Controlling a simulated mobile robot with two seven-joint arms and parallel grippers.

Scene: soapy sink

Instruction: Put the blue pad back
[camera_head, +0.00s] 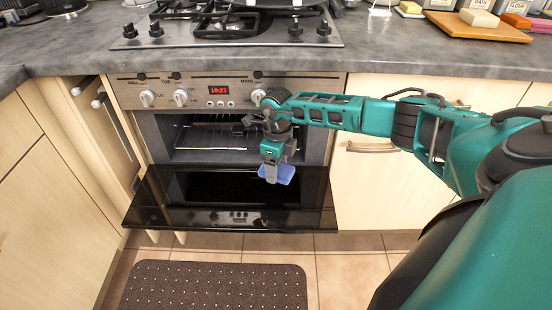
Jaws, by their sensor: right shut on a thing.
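The blue pad (285,174) is held low in front of the oven, over the lowered black oven door (220,190). My right gripper (271,174) points down and is shut on the blue pad. I cannot tell whether the pad touches the door. The fingers hide part of the pad. My right arm reaches in from the right side. My left gripper is not in view.
The open oven (210,140) shows a wire rack inside. A gas hob (225,28) is on the grey counter above. A wooden board (480,27) with blocks lies at the back right. A dotted brown mat (215,288) lies on the tiled floor.

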